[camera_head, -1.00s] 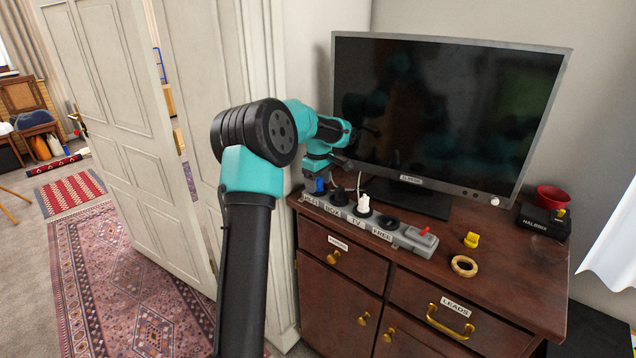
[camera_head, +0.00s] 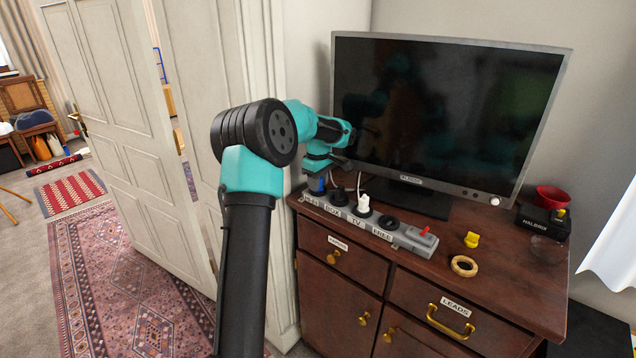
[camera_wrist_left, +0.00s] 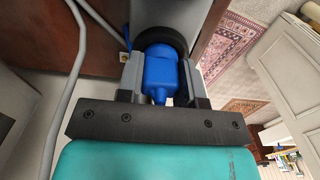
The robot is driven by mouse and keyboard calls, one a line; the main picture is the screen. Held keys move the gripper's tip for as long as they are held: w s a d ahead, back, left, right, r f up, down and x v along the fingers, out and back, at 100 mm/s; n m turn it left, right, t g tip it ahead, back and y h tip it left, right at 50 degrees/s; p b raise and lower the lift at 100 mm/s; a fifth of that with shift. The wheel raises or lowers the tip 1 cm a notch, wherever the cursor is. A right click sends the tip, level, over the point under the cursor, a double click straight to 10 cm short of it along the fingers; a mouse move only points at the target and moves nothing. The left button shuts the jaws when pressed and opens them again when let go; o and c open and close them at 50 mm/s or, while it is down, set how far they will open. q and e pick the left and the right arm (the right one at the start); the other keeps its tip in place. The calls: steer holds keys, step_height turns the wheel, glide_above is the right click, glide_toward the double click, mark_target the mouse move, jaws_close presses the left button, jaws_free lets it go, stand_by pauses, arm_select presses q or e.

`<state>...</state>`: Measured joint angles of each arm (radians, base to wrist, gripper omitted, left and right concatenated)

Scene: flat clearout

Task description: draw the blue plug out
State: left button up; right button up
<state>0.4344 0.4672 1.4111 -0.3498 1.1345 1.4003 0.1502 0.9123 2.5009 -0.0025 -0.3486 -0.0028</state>
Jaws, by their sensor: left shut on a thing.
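The blue plug (camera_head: 317,186) is at the left end of the grey power strip (camera_head: 409,240), by the leftmost label. In the left wrist view the blue plug (camera_wrist_left: 160,72) sits between the two fingers of my left gripper (camera_wrist_left: 160,80), which is shut on it. The plug's front end is at a round black socket (camera_wrist_left: 164,41); I cannot tell how deep it sits. In the head view my left gripper (camera_head: 316,179) is small and partly hidden. My right gripper is not in view.
The television (camera_head: 440,115) stands close behind. A yellow object (camera_head: 471,240) and a ring (camera_head: 464,266) lie to the right.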

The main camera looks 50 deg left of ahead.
arm_select(q)
steer(key=shift+c, duration=1.2)
steer(key=shift+r, duration=0.95)
steer(key=shift+r, duration=0.3)
steer(key=shift+r, duration=1.95)
